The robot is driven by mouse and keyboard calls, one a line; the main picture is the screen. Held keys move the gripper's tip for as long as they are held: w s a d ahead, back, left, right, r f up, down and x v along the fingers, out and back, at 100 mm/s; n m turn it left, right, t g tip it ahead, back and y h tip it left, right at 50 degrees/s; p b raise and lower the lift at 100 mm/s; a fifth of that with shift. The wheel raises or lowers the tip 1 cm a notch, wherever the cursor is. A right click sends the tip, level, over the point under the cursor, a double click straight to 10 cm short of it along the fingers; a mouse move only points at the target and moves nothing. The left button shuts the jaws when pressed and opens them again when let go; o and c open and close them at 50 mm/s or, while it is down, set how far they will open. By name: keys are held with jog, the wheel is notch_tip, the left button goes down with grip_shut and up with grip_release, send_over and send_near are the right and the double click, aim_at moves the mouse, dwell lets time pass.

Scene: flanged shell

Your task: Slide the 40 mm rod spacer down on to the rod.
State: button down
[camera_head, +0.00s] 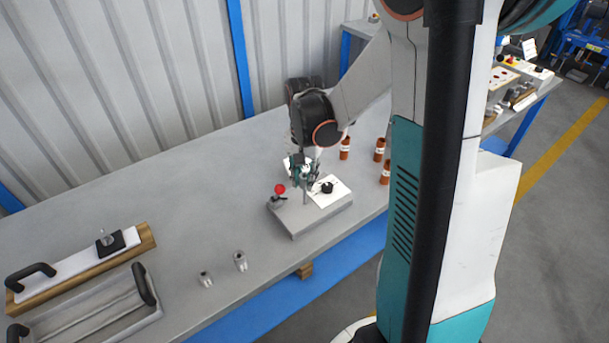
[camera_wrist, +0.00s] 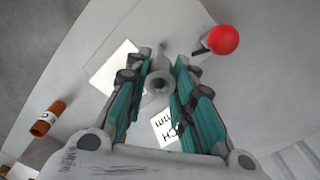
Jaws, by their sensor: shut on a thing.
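My gripper (camera_head: 304,172) is over the grey fixture block (camera_head: 297,222) on the bench, pointing down. In the wrist view its green fingers (camera_wrist: 160,86) are shut on a grey, ring-ended cylinder, the rod spacer (camera_wrist: 159,82), with its round hole facing the camera. In the head view a thin grey upright piece (camera_head: 306,196) shows below the fingertips; I cannot tell whether it is spacer or rod. The rod is not clearly distinguishable, and whether the spacer is around it cannot be told.
A red ball knob (camera_head: 280,189) stands at the block's left, close to my gripper. A black knob (camera_head: 327,187) sits on a white plate at its right. Two grey cylinders (camera_head: 240,261) stand at the bench front. Orange-brown cylinders (camera_head: 345,148) stand behind. A handled tray (camera_head: 88,312) is far left.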

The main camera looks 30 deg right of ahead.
jog(key=b, duration=0.4)
send_over(305, 203)
jog(key=shift+w+d+f, duration=0.1)
jog(key=shift+w+f, duration=0.05)
jog(key=shift+f, duration=1.1)
jog(key=shift+w+f, duration=0.1)
jog(key=shift+f, duration=1.15)
jog(key=shift+f+p, duration=0.3)
jog(key=shift+f, duration=1)
jog(key=c, duration=1.3)
grip_release()
notch_tip(305, 203, up, 12)
